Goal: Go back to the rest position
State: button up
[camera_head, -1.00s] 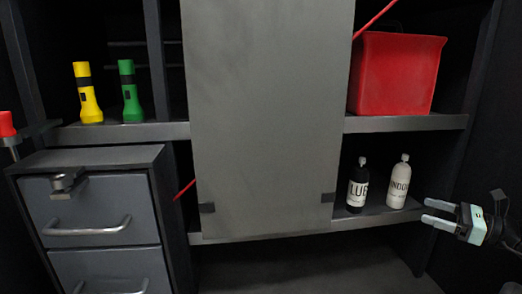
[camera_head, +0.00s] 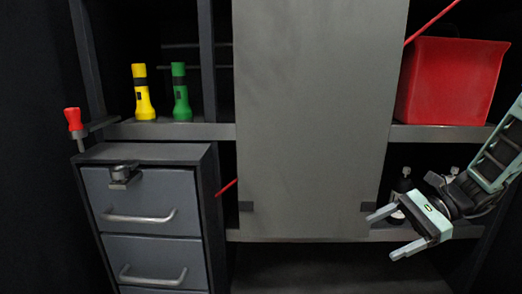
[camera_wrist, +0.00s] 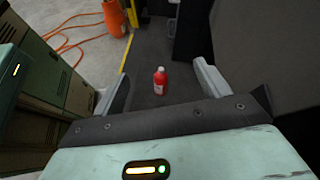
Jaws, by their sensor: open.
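My gripper (camera_head: 384,232) is at the lower right of the head view, in front of the lower shelf. Its two fingers are apart, with nothing between them. In the wrist view the fingers (camera_wrist: 160,92) are also spread. Beyond them a small red bottle (camera_wrist: 160,82) stands on a dark floor. In the head view my arm and gripper partly hide a dark bottle (camera_head: 403,182) and a second bottle on the lower shelf.
A grey panel (camera_head: 315,120) stands before the shelves. A red bin (camera_head: 450,85), a yellow flashlight (camera_head: 143,95) and a green flashlight (camera_head: 181,95) sit on the upper shelf. A drawer cabinet (camera_head: 150,220) is at left. The wrist view shows an orange container (camera_wrist: 114,18) and hose.

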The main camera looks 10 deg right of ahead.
jog(key=s+a+r+n+h+p, duration=0.1)
jog(key=s+a+r+n+h, duration=0.1)
jog(key=s+a+n+h, duration=0.4)
jog(key=s+a+r+n+g+h+p, duration=0.1)
jog(key=s+a+n+h, duration=0.5)
jog(key=s+a+n, duration=0.5)
jog(key=a+n, duration=0.6)
jog(key=n, duration=0.1)
jog(key=shift+r+g, duration=0.3)
jog(key=shift+r, duration=0.1)
